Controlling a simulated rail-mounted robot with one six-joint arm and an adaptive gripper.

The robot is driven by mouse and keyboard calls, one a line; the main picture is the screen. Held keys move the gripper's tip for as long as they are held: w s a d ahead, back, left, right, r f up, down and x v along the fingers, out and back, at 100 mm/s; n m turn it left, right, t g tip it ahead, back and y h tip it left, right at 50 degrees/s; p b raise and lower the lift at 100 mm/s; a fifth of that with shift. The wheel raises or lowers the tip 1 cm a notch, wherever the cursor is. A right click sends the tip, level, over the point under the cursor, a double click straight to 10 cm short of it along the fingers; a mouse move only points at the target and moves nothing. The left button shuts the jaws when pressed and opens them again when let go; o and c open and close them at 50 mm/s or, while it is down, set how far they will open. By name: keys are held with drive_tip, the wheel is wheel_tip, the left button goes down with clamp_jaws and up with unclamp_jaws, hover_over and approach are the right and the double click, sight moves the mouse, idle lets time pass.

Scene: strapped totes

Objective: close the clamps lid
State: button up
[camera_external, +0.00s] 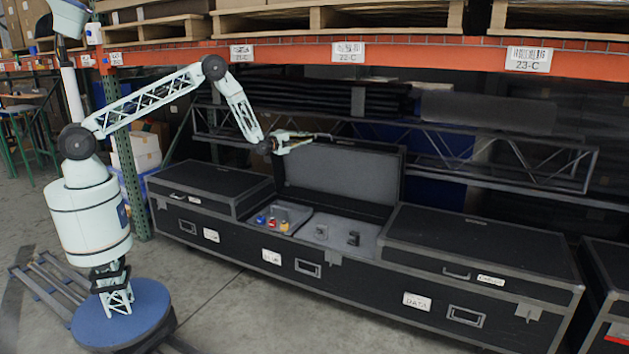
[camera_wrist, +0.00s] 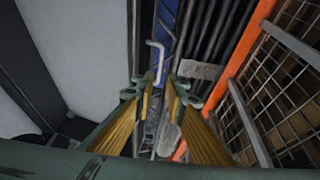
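A long black case (camera_external: 350,285) stands under the rack. Its middle lid (camera_external: 345,172) is raised, standing up at the back with its grey lining facing forward; no label on it is readable. My gripper (camera_external: 312,138) is at the raised lid's upper left edge; whether it touches the lid cannot be told. In the wrist view my gripper (camera_wrist: 162,92) has its yellow-padded fingers apart, with nothing clearly held between them. A pale grey panel (camera_wrist: 85,45), likely the lid's lining, fills the left of that view.
The left lid (camera_external: 212,187) and right lid (camera_external: 480,247) of the case are shut. The open compartment holds small coloured items (camera_external: 272,220) and dark items (camera_external: 353,238) on grey trays. An orange rack beam (camera_external: 430,55) runs above, and a dark truss (camera_external: 480,165) runs behind.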

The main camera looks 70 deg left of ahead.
drive_tip(key=shift+w, duration=0.15)
drive_tip(key=shift+b+x, duration=0.45)
drive_tip(key=shift+x, duration=6.25)
drive_tip(key=shift+a, duration=0.15)
drive_tip(key=shift+c, duration=0.5)
clamp_jaws()
drive_tip(key=shift+f, duration=0.1)
